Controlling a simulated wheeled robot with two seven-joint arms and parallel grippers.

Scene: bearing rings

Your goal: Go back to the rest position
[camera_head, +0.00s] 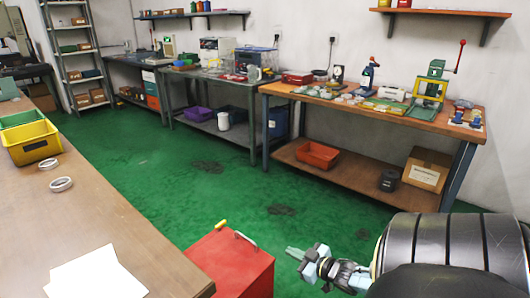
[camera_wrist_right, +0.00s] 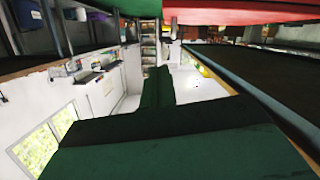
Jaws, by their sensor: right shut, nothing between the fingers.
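My right gripper (camera_head: 292,254) is at the lower middle of the head view, beside a red cabinet and above the green floor. Its fingers are shut and empty. In the right wrist view the dark green fingers (camera_wrist_right: 162,100) fill the lower middle, with nothing held between them. The right arm comes in from the lower right. My left gripper is not in view. Two bearing rings, a farther one (camera_head: 48,164) and a nearer one (camera_head: 61,184), lie on the brown table (camera_head: 125,222) at the left, well away from my right gripper.
The red cabinet (camera_head: 235,268) stands close left of the right gripper. A yellow bin (camera_head: 33,144) and white paper (camera_head: 95,276) are on the left table. A workbench (camera_head: 440,123) with tools stands along the back wall. Green floor (camera_head: 190,170) lies open between.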

